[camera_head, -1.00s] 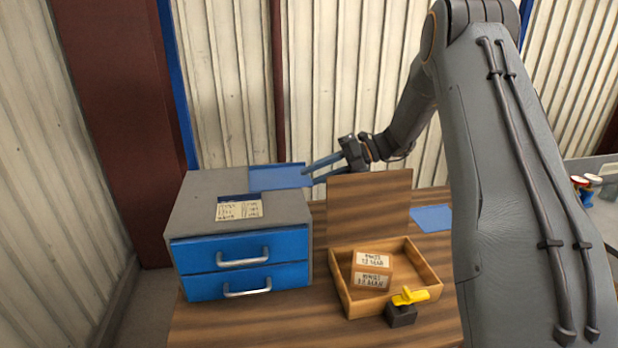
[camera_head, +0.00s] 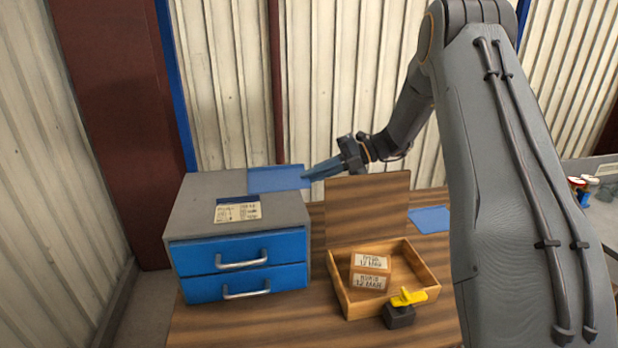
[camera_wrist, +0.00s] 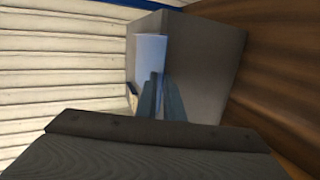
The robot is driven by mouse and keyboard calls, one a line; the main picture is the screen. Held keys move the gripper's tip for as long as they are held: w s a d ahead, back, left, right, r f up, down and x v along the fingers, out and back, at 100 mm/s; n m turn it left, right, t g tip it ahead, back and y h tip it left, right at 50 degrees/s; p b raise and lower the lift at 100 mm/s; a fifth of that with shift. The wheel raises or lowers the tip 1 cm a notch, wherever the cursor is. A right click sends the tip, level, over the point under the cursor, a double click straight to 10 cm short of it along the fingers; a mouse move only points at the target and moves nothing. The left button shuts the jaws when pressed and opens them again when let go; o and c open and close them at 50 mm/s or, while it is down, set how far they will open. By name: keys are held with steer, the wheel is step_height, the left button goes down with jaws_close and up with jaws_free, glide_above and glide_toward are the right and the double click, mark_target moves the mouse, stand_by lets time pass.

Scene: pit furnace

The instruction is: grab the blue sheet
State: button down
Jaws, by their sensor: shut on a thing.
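A blue sheet (camera_head: 276,178) lies at the back right of the grey cabinet top, its right part reaching past the cabinet's edge. My gripper (camera_head: 307,177) comes from the right, its fingers shut on the sheet's right edge. In the wrist view the sheet (camera_wrist: 151,52) looks pale, and the fingers (camera_wrist: 160,88) close on its near end. The dark gripper body hides the lower part of that view.
The grey cabinet (camera_head: 190,205) has blue drawers and a paper label (camera_head: 237,212) on top. An open wooden box (camera_head: 424,268) holds a labelled block (camera_head: 369,273); its lid (camera_head: 366,205) stands upright. A yellow-handled black clamp (camera_head: 402,308) is in front. Another blue sheet (camera_head: 430,219) lies behind.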

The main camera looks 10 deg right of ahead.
steer(key=shift+r+p, duration=0.4)
steer(key=shift+r, duration=0.5)
steer(key=p+v, duration=0.2)
steer(key=v, duration=1.3)
steer(key=shift+f+p, duration=0.3)
steer(key=shift+p, duration=0.1)
